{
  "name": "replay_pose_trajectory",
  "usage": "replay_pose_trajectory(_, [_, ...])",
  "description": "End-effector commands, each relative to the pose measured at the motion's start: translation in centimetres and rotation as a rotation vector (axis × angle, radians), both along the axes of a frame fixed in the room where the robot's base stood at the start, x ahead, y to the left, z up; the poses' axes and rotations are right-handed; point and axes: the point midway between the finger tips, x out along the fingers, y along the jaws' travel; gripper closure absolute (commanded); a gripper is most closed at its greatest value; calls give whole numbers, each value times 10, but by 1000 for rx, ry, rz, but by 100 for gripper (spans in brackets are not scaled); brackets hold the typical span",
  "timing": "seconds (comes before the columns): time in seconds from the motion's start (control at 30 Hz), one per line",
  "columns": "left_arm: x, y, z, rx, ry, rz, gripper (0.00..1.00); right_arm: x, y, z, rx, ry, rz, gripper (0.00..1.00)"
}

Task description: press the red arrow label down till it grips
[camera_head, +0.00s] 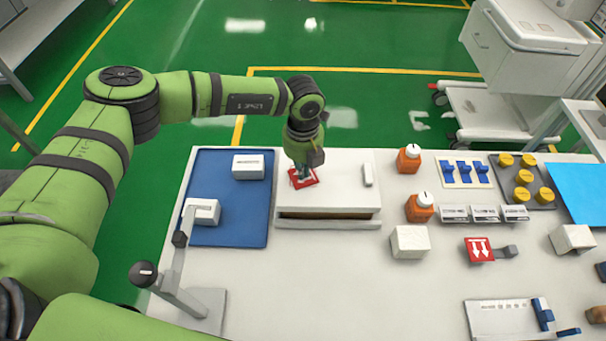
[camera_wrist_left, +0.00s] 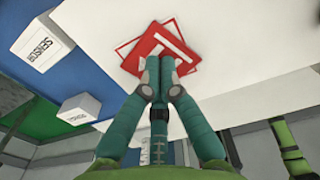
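A red label (camera_head: 303,178) with white markings lies on top of the white box (camera_head: 345,165) at the back of the table. In the left wrist view the red label (camera_wrist_left: 180,50) overlaps a second red-edged square (camera_wrist_left: 138,42), turned at a different angle. My left gripper (camera_head: 303,172) points down at the label. In the left wrist view its fingertips (camera_wrist_left: 158,68) are together at the label's near edge and hide part of it. I cannot tell how firmly they touch. Another red label with white arrows (camera_head: 479,249) lies at the right. My right gripper is not in view.
A blue mat (camera_head: 225,228) with white boxes (camera_head: 248,167) lies left of the white box. A lever stand (camera_head: 178,285) is at the front left. Orange bottles (camera_head: 408,160) and trays stand to the right. The table's front middle is clear.

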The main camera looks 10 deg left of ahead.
Motion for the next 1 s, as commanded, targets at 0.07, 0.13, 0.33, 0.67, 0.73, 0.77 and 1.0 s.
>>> replay_pose_trajectory(0.07, [-1, 0, 2, 0, 1, 0, 100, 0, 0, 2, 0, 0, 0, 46])
replay_pose_trajectory(0.13, [0, 0, 6, 0, 1, 0, 100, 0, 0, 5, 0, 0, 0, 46])
replay_pose_trajectory(0.33, [0, 0, 23, -1, 0, 0, 100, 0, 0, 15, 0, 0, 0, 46])
replay_pose_trajectory(0.67, [0, 0, 49, -1, 0, 0, 100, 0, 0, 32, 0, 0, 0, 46])
replay_pose_trajectory(0.73, [0, 0, 55, -1, 0, 0, 100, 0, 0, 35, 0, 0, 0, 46])
replay_pose_trajectory(0.77, [0, 0, 57, 0, 0, 0, 100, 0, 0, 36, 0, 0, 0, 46])
replay_pose_trajectory(1.0, [0, 0, 71, 0, 1, 1, 100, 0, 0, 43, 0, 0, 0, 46])
